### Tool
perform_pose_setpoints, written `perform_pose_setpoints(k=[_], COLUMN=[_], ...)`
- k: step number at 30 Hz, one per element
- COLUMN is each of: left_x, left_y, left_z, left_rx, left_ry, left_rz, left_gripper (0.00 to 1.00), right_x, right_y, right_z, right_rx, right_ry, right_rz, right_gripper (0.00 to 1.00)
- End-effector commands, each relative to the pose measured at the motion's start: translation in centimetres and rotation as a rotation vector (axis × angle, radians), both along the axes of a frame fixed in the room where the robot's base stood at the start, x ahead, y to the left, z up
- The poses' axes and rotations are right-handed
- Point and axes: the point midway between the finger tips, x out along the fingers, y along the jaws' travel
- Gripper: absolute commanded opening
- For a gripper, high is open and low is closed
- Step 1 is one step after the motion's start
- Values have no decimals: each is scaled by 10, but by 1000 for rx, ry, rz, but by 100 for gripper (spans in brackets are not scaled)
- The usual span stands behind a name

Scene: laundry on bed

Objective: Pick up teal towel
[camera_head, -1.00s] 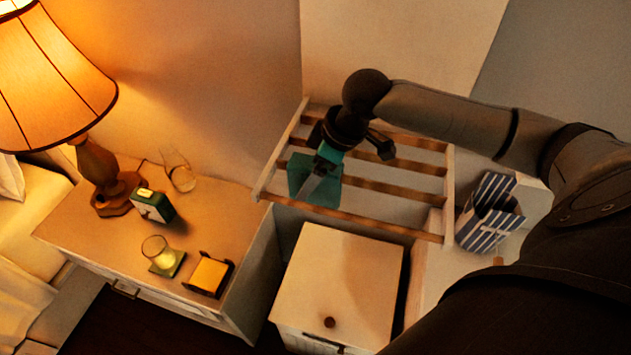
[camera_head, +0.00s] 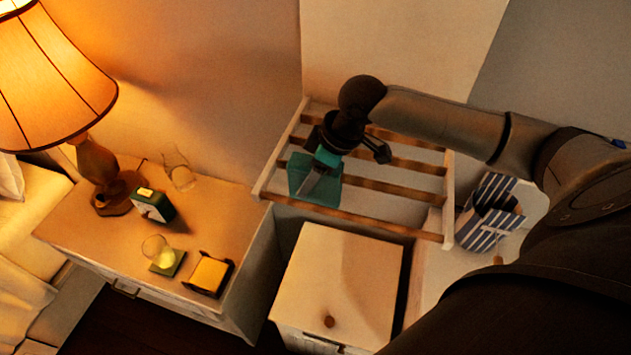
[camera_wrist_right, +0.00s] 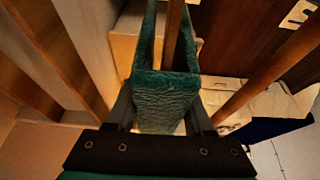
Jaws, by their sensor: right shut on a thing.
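The teal towel (camera_head: 326,190) hangs folded over a wooden bar of the drying rack (camera_head: 389,183), near its left end. In the right wrist view, the towel (camera_wrist_right: 163,92) drapes down on both sides of the bar. My right gripper (camera_head: 319,182) comes down on the towel from above and is shut on it. In the right wrist view its fingers (camera_wrist_right: 160,108) stand at the two sides of the towel's near fold. Part of the towel is hidden by the gripper. My left gripper is not in view.
Below the rack stands a white cabinet (camera_head: 338,283) with a round knob. A striped blue-and-white basket (camera_head: 489,213) is at the right. The nightstand (camera_head: 105,240) at left holds a lamp (camera_head: 97,165), a clock (camera_head: 152,205), glasses and a yellow notepad (camera_head: 210,274).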

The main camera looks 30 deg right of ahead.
Motion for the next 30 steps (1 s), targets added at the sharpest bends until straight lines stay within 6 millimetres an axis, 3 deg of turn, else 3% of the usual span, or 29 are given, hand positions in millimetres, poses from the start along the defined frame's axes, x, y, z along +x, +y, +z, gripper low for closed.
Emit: perform_pose_setpoints(k=[4,17,23,30], left_x=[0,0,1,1], left_y=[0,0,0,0], left_z=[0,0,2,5], left_rx=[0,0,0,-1], left_ry=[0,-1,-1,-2], left_rz=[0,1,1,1], left_gripper=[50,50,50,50], right_x=[0,1,1,2], right_y=[0,0,0,0], right_z=[0,8,35,88], right_rx=[0,0,-1,-1], right_ry=[0,-3,-6,-8], right_rz=[0,0,0,1], right_gripper=[0,0,0,0])
